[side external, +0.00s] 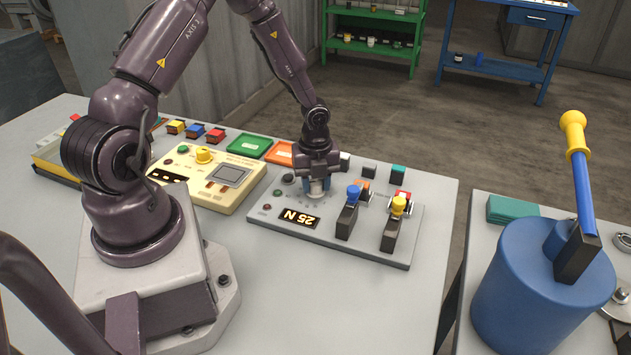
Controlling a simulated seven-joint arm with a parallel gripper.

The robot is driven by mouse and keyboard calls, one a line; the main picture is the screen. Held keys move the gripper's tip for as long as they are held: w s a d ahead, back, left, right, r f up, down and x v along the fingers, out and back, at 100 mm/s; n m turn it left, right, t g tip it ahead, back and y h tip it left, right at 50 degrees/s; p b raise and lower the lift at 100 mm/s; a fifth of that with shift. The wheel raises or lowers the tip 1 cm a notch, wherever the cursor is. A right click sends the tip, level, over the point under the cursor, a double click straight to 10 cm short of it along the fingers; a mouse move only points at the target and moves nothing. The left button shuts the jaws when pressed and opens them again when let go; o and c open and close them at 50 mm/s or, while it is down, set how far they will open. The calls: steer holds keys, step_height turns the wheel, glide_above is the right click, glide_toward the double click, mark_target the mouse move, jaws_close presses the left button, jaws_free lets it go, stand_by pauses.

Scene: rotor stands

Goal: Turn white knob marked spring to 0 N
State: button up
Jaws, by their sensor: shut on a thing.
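A grey panel (365,247) lies on the table in the side external view. Its dark display (300,218) shows "25 N" in lit digits, upside down in this view. A pale knob (317,187) stands on the panel above the display, mostly hidden by my gripper. My gripper (317,179) points down from above with its fingers shut around this knob. The marking by the knob is too small or hidden to read.
Blue (353,193) and yellow (398,207) knobbed levers stand on the panel right of my gripper. A cream panel (212,178) with a yellow knob lies to the left. Green (250,144) and orange (279,153) trays lie behind. A blue drum (510,290) stands at right.

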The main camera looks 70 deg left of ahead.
steer(key=n, duration=0.4)
steer(key=shift+n, duration=0.3)
steer(key=n, duration=0.3)
steer(key=shift+n, duration=0.3)
steer(key=n, duration=0.4)
steer(key=shift+n, duration=0.3)
steer(key=n, duration=0.3)
steer(key=shift+n, duration=0.3)
steer(key=n, duration=1.3)
steer(key=o, duration=0.9)
